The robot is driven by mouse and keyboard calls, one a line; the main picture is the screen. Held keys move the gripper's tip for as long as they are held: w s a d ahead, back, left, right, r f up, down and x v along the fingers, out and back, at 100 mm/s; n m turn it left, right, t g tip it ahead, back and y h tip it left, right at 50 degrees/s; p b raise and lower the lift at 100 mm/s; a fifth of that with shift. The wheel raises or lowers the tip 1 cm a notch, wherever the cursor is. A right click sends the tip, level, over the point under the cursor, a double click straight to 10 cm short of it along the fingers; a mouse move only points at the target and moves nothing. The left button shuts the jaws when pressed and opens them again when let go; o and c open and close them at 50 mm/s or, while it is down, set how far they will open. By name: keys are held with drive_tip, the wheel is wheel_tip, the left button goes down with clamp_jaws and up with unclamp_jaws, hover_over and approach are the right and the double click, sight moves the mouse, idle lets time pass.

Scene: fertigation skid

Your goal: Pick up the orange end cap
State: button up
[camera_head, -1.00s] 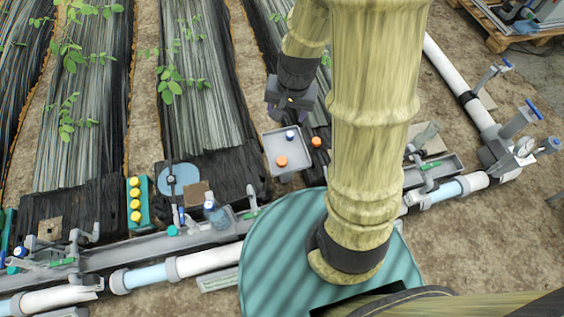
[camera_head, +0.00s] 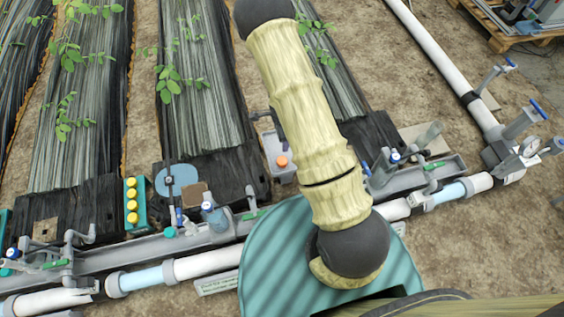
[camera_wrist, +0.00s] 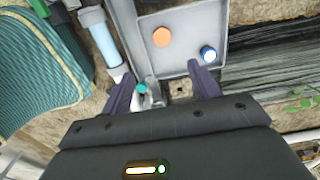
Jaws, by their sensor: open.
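An orange cap (camera_head: 282,161) lies in a grey tray (camera_head: 287,177) beside my arm. In the wrist view the orange cap (camera_wrist: 161,37) is in the tray (camera_wrist: 184,20), beyond the fingertips, with a blue-and-white cap (camera_wrist: 208,53) to its right. My gripper (camera_wrist: 163,80) is open, its two dark fingers apart, and nothing is held between them. The orange cap is ahead of the gap between the fingers, not inside it. In the head view my arm hides most of the gripper, the tray's right part and the blue cap.
A teal rack of yellow caps (camera_head: 132,205) stands left of the tray. A grey channel and white pipe (camera_head: 205,263) run along the front with valves. Plant rows lie behind. A teal ribbed surface (camera_wrist: 40,75) is left in the wrist view.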

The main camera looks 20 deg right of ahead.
drive_tip(key=b, duration=0.5)
hover_over(282, 160)
drive_tip(key=f, duration=1.1)
drive_tip(key=shift+s+f, duration=0.25)
drive_tip(key=shift+s, duration=0.1)
drive_tip(key=shift+a+f, duration=0.1)
drive_tip(key=shift+f, duration=0.2)
drive_tip(key=f+b, duration=0.2)
drive_tip(key=f, duration=0.1)
drive_tip(key=f+b, duration=0.1)
drive_tip(key=f, duration=0.1)
drive_tip(key=shift+w+f, duration=0.15)
drive_tip(key=shift+w, duration=0.1)
drive_tip(key=c, duration=1.1)
drive_tip(key=shift+o, duration=0.2)
